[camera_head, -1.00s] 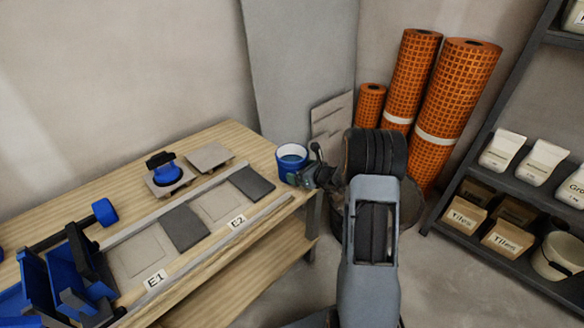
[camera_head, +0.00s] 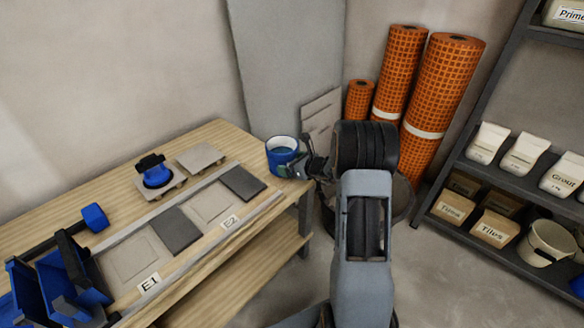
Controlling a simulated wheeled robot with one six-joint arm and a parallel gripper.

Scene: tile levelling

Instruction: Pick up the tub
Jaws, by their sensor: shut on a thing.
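The tub (camera_head: 281,159) is a small blue cup-like container with a white rim and a blue-grey inside. It is upright at the right end of the wooden workbench (camera_head: 222,132). My gripper (camera_head: 297,166) reaches in from the right and is shut on the tub's right side. The fingertips are small and partly hidden against the tub. I cannot tell whether the tub's base touches the bench or is just off its edge.
On the bench are a blue suction lifter (camera_head: 155,172) on a tile, a loose tile (camera_head: 200,157), a tile strip marked E1 and E2, and blue bins (camera_head: 72,285). Orange rolls (camera_head: 440,85) stand behind my arm. A shelf (camera_head: 520,185) with bags and boxes is at right.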

